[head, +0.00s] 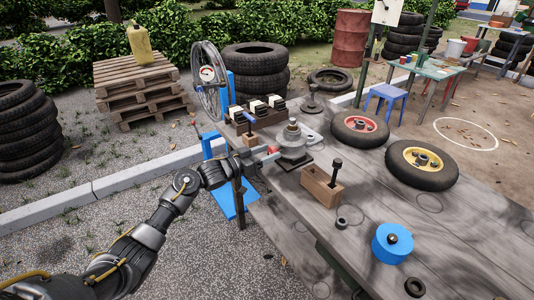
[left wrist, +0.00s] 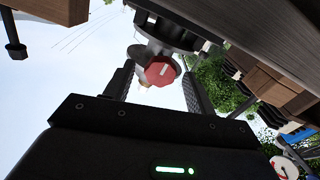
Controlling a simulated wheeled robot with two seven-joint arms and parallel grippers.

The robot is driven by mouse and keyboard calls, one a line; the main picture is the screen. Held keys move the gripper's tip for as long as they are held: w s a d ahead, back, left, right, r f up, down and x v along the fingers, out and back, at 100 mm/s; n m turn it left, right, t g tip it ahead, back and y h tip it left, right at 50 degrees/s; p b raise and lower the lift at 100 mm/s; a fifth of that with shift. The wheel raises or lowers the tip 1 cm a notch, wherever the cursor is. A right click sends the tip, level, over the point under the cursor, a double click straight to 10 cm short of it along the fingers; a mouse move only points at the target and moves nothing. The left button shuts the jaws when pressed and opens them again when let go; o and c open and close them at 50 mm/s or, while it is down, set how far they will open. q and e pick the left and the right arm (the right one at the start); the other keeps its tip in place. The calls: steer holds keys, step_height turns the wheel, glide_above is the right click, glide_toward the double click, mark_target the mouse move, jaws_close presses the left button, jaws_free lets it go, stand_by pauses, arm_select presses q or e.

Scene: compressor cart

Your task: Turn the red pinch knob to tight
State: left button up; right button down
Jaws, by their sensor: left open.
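The red pinch knob (left wrist: 160,71) shows in the left wrist view, with a pale mark on its face. It sits on a dark grey metal fitting. In the head view a small bit of the red knob (head: 272,150) shows at the side of the grey metal unit (head: 293,142) on the bench edge. My left gripper (left wrist: 156,86) is open, with one finger on each side of the knob. I cannot tell whether the fingers touch it. In the head view the left gripper (head: 265,158) reaches the bench from the left. My right gripper is not in view.
The grey wooden bench (head: 375,207) carries a wooden box (head: 322,187) with a black-topped tool, a blue round part (head: 392,243) and two wheels. A blue stand (head: 228,200) is close to my left forearm. A dark block rack (head: 262,117) stands behind the gripper.

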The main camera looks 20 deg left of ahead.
arm_select(q)
steer(key=shift+w+d, duration=0.15)
steer(key=c, duration=1)
steer(key=shift+o, duration=0.2)
